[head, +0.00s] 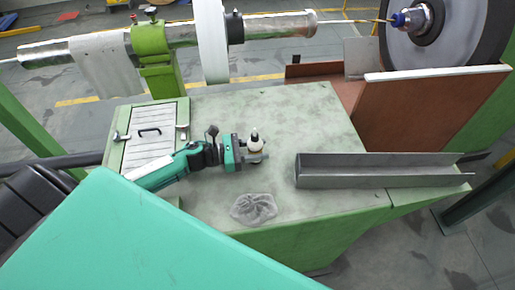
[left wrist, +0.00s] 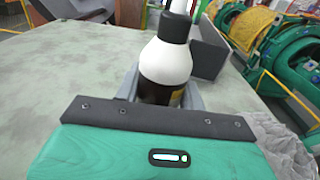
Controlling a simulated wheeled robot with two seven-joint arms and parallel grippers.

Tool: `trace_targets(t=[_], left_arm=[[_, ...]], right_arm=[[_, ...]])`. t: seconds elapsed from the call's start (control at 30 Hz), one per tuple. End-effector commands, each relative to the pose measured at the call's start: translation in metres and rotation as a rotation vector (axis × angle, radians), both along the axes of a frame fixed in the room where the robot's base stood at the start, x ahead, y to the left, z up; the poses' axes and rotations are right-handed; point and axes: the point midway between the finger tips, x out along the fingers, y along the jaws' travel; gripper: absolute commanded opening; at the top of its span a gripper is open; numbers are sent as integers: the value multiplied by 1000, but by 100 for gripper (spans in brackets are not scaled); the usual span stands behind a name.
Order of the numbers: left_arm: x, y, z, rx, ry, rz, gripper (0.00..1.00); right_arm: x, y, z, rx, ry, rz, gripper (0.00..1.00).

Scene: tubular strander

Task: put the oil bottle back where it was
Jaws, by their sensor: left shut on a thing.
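The oil bottle (head: 255,142) has a white upper part, a black cap and a dark lower part with a label. It stands upright at the middle of the green table top (head: 275,112). My left gripper (head: 256,157) is around its lower part and shut on it. In the left wrist view the bottle (left wrist: 166,62) is between the grey fingers (left wrist: 162,92), which partly hide its lower part. I cannot tell whether its base touches the table. My right gripper is not in view.
A grey crumpled rag (head: 254,208) lies at the table's front edge. A grey metal channel (head: 375,172) lies to the right. A panel with a handle (head: 150,150) is at the left. A shaft (head: 185,35) and a large wheel (head: 445,30) are behind. Table behind the bottle is clear.

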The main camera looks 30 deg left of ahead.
Motion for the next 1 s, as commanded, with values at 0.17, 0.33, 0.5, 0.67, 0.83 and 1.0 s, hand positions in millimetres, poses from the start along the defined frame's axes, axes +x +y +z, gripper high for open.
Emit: trace_targets(t=[0.17,0.33,0.5,0.67,0.83,1.0], left_arm=[[0,0,-2,0,0,0,60],[0,0,-2,0,0,0,62],[0,0,0,0,0,0,62],[-5,8,-2,2,1,2,62],[-23,30,-2,2,3,0,62],[-41,53,-1,3,2,0,62]], right_arm=[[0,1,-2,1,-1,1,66],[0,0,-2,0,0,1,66],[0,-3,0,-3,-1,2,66],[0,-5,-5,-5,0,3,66],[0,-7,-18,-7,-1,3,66],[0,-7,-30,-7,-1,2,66]])
